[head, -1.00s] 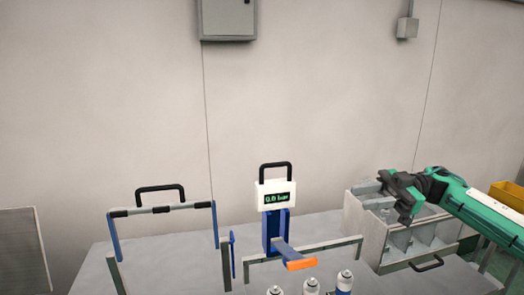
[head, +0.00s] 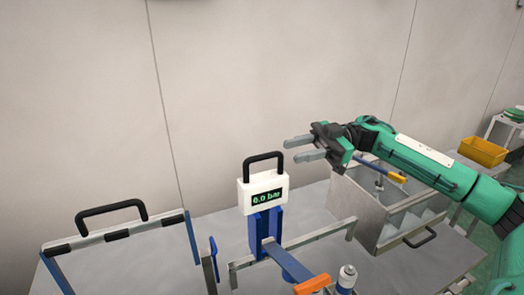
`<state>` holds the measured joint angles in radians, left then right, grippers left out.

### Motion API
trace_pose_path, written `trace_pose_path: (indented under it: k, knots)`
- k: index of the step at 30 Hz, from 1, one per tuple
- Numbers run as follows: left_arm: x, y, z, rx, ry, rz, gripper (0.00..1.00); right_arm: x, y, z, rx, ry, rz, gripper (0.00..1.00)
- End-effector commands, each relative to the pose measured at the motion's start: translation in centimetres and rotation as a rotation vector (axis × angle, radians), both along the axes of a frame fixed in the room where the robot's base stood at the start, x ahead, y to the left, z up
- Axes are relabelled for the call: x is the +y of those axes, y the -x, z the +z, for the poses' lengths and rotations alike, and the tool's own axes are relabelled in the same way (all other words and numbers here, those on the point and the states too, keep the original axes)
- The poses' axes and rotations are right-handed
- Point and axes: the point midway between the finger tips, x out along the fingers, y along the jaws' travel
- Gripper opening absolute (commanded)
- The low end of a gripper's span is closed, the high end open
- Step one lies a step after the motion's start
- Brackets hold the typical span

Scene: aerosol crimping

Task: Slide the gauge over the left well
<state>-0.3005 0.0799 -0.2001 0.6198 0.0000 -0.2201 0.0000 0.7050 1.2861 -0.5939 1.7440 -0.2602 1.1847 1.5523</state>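The gauge (head: 262,196) is a white box with a black loop handle (head: 263,160) and a green display reading 0.0 bar. It stands on a blue upright (head: 264,230) near the middle of the table. My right gripper (head: 297,150) is to the right of the gauge handle, in the air. Its two grey fingers point left, spread apart, with nothing between them. It appears apart from the gauge. The left well cannot be made out in this view. My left gripper is not in view.
A blue lever with an orange end (head: 312,284) juts forward below the gauge, beside a spray can (head: 346,278). A frame with a black handle (head: 112,212) stands at the left. A metal divided bin (head: 385,212) is at the right, a yellow crate (head: 483,151) beyond it.

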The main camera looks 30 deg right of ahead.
Motion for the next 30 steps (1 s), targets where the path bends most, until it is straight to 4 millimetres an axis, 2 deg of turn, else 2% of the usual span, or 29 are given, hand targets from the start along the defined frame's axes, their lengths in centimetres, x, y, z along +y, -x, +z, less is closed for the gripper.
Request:
trace_pose_path:
  k: [1,6,12,18,26,30]
  knots:
    - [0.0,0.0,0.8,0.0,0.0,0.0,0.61,1.2,0.0,0.5,-0.001,-0.003,0.006,0.34]
    - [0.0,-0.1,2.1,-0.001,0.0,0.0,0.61,4.8,-0.2,0.5,-0.001,-0.002,0.005,0.34]
    - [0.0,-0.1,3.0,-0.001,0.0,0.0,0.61,7.8,-0.4,0.3,-0.001,-0.002,0.004,0.34]
    - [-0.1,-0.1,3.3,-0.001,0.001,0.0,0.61,8.9,-0.5,0.1,-0.001,-0.001,0.001,0.34]
    - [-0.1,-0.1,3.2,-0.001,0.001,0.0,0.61,9.0,-0.5,0.1,-0.001,0.0,0.0,0.34]
    - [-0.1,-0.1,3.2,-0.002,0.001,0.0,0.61,8.9,-0.5,0.1,-0.001,0.0,0.0,0.07]
